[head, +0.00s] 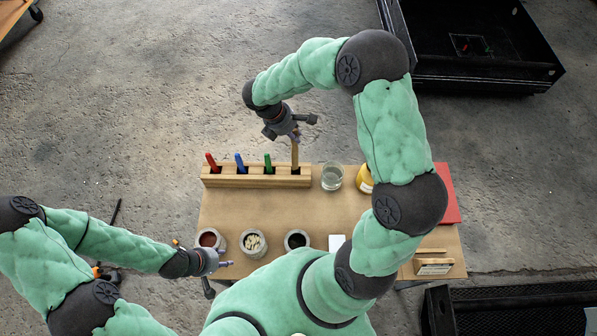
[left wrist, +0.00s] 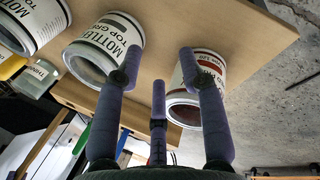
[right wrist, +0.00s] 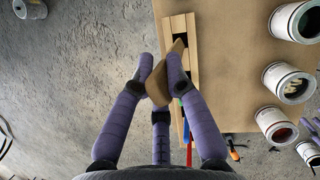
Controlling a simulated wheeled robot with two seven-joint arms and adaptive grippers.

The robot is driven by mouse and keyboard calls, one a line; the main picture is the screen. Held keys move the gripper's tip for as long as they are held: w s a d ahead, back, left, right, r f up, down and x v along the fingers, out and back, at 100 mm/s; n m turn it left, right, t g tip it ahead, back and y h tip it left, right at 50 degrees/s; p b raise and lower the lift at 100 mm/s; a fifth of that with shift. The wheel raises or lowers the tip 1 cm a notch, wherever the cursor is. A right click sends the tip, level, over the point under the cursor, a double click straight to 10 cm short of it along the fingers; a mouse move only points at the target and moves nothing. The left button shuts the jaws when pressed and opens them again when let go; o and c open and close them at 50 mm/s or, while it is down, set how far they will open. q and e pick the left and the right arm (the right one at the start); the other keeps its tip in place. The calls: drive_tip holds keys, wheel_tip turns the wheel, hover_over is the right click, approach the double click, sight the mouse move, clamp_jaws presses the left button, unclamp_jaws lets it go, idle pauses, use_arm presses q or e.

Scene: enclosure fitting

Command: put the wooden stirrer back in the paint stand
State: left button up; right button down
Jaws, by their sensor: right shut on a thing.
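The paint stand (head: 240,182) is a long wooden block at the back of the table, with a red, a blue and a green piece standing in its slots. My right gripper (head: 294,137) is shut on the wooden stirrer (head: 295,157), which points down at the stand's right-hand slot. I cannot tell whether its lower end is inside the slot. In the right wrist view the fingers (right wrist: 161,70) pinch the stirrer (right wrist: 158,90) above the stand (right wrist: 193,60). My left gripper (head: 222,264) is open and empty by the table's front left; its fingers (left wrist: 160,62) are apart.
Several open paint cans (head: 253,243) stand in a row along the front. A glass jar (head: 332,177) and a yellow bottle (head: 364,180) stand right of the stand. My right arm crosses the table's right side, before a red sheet (head: 447,195). The table middle (head: 300,210) is clear.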

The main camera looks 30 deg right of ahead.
sight(295, 151)
wheel_tip(295, 151, down, 9)
drive_tip(key=shift+s+d+f+b, duration=0.1)
drive_tip(key=shift+s+f+b, duration=0.05)
drive_tip(key=shift+b, duration=0.4)
drive_tip(key=shift+f, duration=0.3)
drive_tip(key=c, duration=1.2)
unclamp_jaws()
drive_tip(key=shift+f, duration=0.1)
drive_tip(key=shift+c, duration=0.2)
drive_tip(key=p+v, duration=0.1)
drive_tip(key=v, duration=1.1)
drive_tip(key=shift+r, duration=0.2)
